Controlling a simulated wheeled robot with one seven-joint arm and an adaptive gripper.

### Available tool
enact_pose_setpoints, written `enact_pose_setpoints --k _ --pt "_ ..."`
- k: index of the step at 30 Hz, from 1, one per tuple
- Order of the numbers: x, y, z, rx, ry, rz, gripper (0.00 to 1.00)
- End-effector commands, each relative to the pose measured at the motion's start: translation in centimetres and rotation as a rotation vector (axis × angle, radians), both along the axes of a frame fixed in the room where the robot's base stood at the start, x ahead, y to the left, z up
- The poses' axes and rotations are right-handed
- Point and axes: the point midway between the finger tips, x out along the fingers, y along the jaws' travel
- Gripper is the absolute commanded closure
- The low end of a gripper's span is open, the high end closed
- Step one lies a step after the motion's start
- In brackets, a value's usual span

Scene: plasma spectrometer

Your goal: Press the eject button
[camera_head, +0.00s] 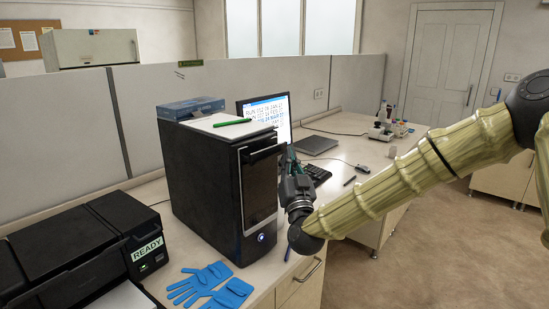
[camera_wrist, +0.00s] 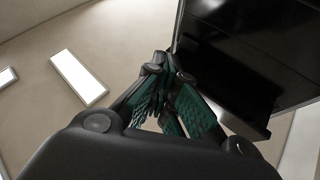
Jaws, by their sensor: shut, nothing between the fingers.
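A black computer tower (camera_head: 205,185) stands upright on the desk, its glossy front panel with a silver edge facing right. A round lit button (camera_head: 261,238) shows low on that front. I cannot make out an eject button in either view. My gripper (camera_head: 287,152) is beside the upper front of the tower, fingers pointing up. In the wrist view, the closed green-padded fingertips (camera_wrist: 160,62) are empty. They lie close to the left edge of the dark glossy panel (camera_wrist: 250,60); whether they touch it is unclear.
A printer (camera_head: 70,245) reading READY and blue gloves (camera_head: 205,285) are in front. A box (camera_head: 190,108), papers and a green pen (camera_head: 232,122) lie on the tower. Floor at right is clear.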

Motion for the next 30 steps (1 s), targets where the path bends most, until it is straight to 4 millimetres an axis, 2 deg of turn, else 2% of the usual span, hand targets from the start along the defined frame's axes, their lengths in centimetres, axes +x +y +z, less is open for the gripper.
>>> enact_pose_setpoints --k 15,30 --pt "-2.3 -2.9 -0.1 0.0 0.0 -0.001 1.0" --pt "-2.4 -3.1 0.0 0.0 0.001 0.0 1.0"
